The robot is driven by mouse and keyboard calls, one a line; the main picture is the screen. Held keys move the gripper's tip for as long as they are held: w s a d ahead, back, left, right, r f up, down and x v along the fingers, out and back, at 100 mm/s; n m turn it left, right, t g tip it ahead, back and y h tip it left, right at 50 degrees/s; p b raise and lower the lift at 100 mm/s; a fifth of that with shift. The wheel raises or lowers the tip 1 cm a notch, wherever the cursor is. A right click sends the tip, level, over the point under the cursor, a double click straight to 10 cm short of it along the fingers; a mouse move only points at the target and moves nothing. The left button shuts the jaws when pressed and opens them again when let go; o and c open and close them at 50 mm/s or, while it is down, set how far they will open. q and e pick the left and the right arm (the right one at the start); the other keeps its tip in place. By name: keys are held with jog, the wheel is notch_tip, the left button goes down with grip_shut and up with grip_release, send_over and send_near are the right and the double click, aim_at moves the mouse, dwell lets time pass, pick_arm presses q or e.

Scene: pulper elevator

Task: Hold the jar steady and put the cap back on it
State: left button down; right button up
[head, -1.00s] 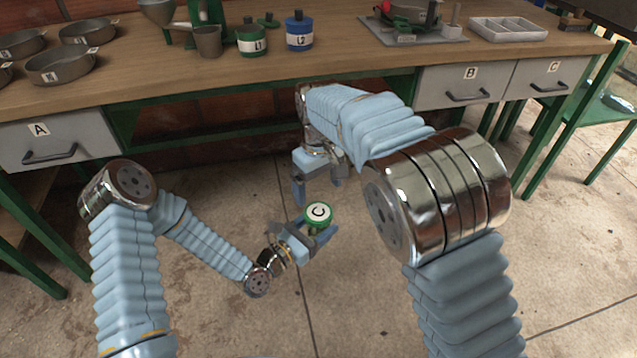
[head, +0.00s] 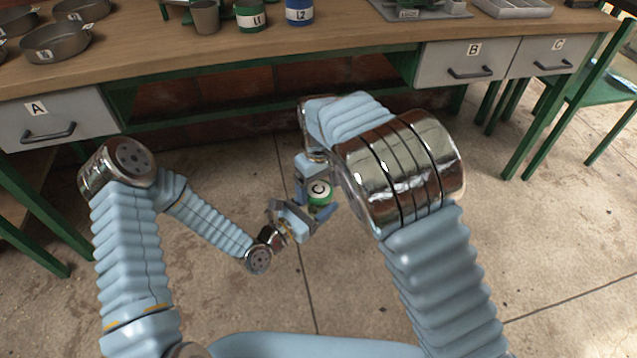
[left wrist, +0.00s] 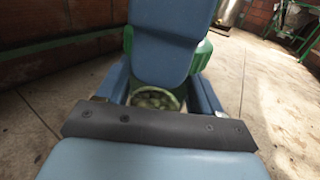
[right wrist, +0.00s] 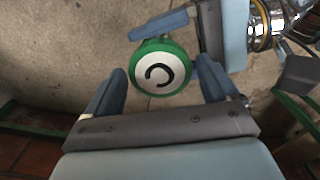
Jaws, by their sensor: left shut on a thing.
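The jar (left wrist: 155,98) is clear, with greenish round contents. My left gripper (left wrist: 158,92) is shut on the jar and holds it in the air in front of the bench. My right gripper (right wrist: 160,85) is open, its fingers spread either side of the cap and apart from it in its wrist view. Whether the cap is seated or loose I cannot tell.
The workbench (head: 250,75) stands beyond my arms, with drawers A (head: 52,118), B (head: 470,65) and C (head: 552,55). Jars L1 (head: 250,17) and L2 (head: 299,13), a cup (head: 205,17) and pans (head: 55,43) are on it. The floor around the jar is clear.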

jog(key=c, duration=0.9)
jog(key=o, duration=1.2)
jog(key=shift+r, duration=0.1)
notch_tip(320, 180, up, 12)
jog(key=shift+f, duration=0.1)
